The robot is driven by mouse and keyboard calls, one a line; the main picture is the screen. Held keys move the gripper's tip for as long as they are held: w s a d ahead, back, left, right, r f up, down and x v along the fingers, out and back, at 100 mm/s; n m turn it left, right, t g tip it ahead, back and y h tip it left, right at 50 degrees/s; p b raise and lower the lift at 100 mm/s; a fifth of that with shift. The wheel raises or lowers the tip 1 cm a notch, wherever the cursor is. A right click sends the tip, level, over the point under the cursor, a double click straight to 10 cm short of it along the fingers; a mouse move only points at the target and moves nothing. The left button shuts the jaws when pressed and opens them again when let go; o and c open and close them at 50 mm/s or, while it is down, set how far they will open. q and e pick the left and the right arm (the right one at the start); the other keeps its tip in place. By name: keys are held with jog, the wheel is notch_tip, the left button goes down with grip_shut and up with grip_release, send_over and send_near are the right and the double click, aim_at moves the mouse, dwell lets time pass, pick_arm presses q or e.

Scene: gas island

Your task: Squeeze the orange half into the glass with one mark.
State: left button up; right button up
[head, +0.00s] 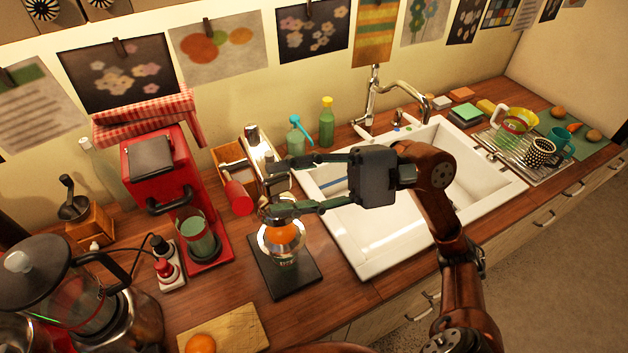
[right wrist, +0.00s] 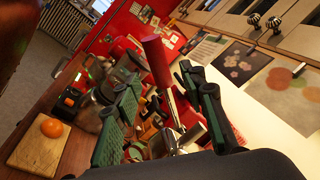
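A chrome lever juicer (head: 254,136) stands on a black base (head: 309,268). Its red handle (head: 238,197) also shows in the right wrist view (right wrist: 156,61). An orange half (head: 284,233) sits in the juicer's metal cup. A glass seems to stand below the cup, mostly hidden; I cannot make out a mark. My right gripper (head: 272,187) is open and empty above the cup, fingers pointing left towards the red handle. In the right wrist view the handle appears between the spread fingers (right wrist: 165,115), and neither finger visibly grips it. My left gripper is out of view.
A whole-looking orange (head: 200,344) lies on a cutting board (head: 236,326) at the front. A red coffee machine (head: 160,172) stands left of the juicer and a white sink (head: 365,258) right of it. Bottles (head: 326,125) stand behind. A drying rack (head: 520,150) is at the far right.

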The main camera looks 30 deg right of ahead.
jog(key=shift+v, duration=2.35)
jog(key=shift+c, duration=0.2)
